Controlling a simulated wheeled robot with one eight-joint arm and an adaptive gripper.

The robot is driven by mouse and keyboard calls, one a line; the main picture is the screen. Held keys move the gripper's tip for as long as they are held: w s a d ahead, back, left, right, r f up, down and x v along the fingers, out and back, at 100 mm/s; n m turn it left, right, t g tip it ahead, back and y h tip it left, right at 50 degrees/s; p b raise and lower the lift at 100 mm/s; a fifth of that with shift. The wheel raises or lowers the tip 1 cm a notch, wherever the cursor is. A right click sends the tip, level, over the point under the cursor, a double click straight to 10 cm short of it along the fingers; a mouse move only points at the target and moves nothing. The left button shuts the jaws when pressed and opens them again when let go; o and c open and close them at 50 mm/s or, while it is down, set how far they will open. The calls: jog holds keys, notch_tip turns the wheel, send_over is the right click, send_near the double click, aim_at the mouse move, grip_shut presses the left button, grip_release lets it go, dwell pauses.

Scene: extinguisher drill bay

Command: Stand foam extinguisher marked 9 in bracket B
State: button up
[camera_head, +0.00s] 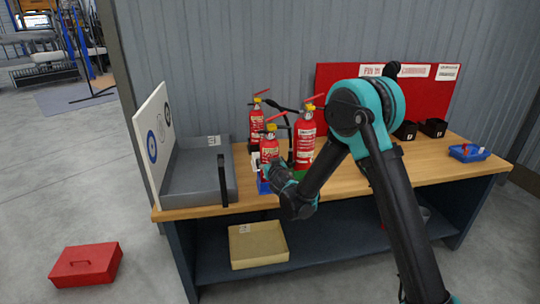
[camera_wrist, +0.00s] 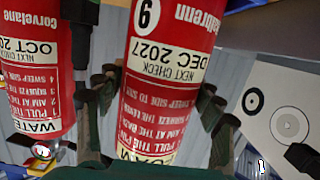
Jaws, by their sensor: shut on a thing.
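The foam extinguisher marked 9 (camera_wrist: 165,70) is red, with a white label reading "NEXT CHECK DEC 2027", upside down in the wrist view. My gripper (camera_wrist: 160,105) has its dark fingers on either side of it and is shut on it. In the head view my gripper (camera_head: 279,178) is low at the front red extinguisher (camera_head: 269,149), which looks upright. Whether its base touches anything is hidden. Two dark holders (camera_head: 406,131) (camera_head: 434,128) stand at the right of the bench; their letters are too small to read, so I cannot tell which is bracket B.
A red water extinguisher (camera_wrist: 32,75) is close beside the held one. Other extinguishers (camera_head: 305,140) (camera_head: 257,122) stand behind. A grey tray (camera_head: 190,193) and white panel (camera_head: 151,140) are at left. A blue tray (camera_head: 469,153) is at far right. My arm hides the bench's middle.

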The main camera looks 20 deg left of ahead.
aim_at(269, 147)
jog(key=c, duration=0.8)
jog(key=shift+o, duration=0.2)
jog(key=shift+r, duration=0.1)
jog(key=shift+r, duration=0.1)
jog(key=shift+r, duration=3.05)
